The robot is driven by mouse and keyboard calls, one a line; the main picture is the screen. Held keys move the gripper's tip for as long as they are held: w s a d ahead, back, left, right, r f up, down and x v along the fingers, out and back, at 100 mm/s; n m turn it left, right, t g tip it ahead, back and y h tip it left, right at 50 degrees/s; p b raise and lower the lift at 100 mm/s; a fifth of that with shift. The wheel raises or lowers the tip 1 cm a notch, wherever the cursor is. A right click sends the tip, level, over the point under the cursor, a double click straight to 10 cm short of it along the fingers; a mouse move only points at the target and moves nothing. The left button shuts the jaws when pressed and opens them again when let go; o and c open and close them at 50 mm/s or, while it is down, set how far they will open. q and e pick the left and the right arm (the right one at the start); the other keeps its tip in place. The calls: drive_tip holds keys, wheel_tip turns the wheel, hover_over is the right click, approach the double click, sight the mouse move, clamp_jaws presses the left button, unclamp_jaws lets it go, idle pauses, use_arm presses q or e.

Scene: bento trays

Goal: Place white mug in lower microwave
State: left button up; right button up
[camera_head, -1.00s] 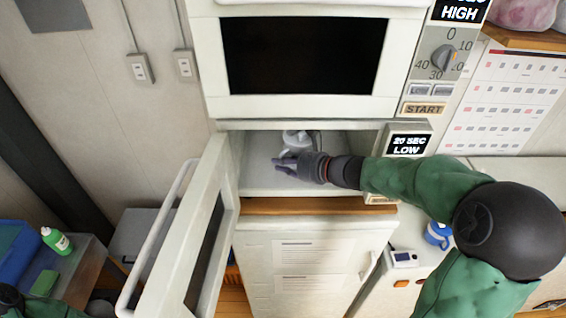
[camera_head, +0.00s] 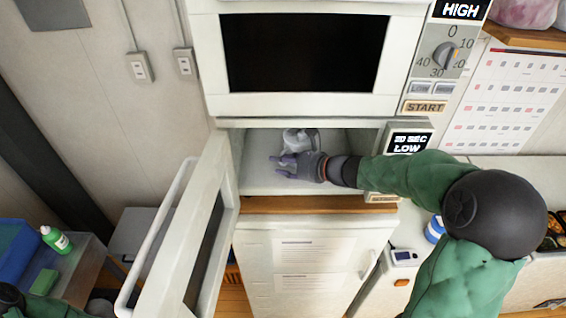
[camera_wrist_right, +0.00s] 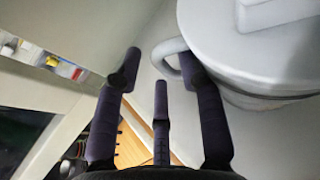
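The white mug (camera_head: 297,139), with a lid-like top, stands upright inside the open lower microwave (camera_head: 256,184), toward the back. My right gripper (camera_head: 275,166) reaches in from the right, in front of the mug, with its fingers spread. In the right wrist view, the mug (camera_wrist_right: 262,52) is at the upper right. The right finger of the gripper (camera_wrist_right: 162,75) overlaps the mug's handle; I cannot tell if they touch. The gap between the fingers shows no held object. My left gripper is not in view.
The lower microwave's door (camera_head: 178,245) hangs open to the left. The closed upper microwave (camera_head: 310,105) is directly above. A white cabinet (camera_head: 305,240) stands below. A green bottle (camera_head: 56,239) and blue bin (camera_head: 14,250) are at the lower left.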

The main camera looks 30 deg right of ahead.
drive_tip(key=shift+s+d+r, duration=0.1)
drive_tip(key=shift+d+r, duration=0.05)
drive_tip(key=shift+r, duration=0.1)
drive_tip(key=shift+p+v, duration=0.3)
drive_tip(key=shift+v, duration=3.3)
drive_tip(key=shift+f, duration=0.15)
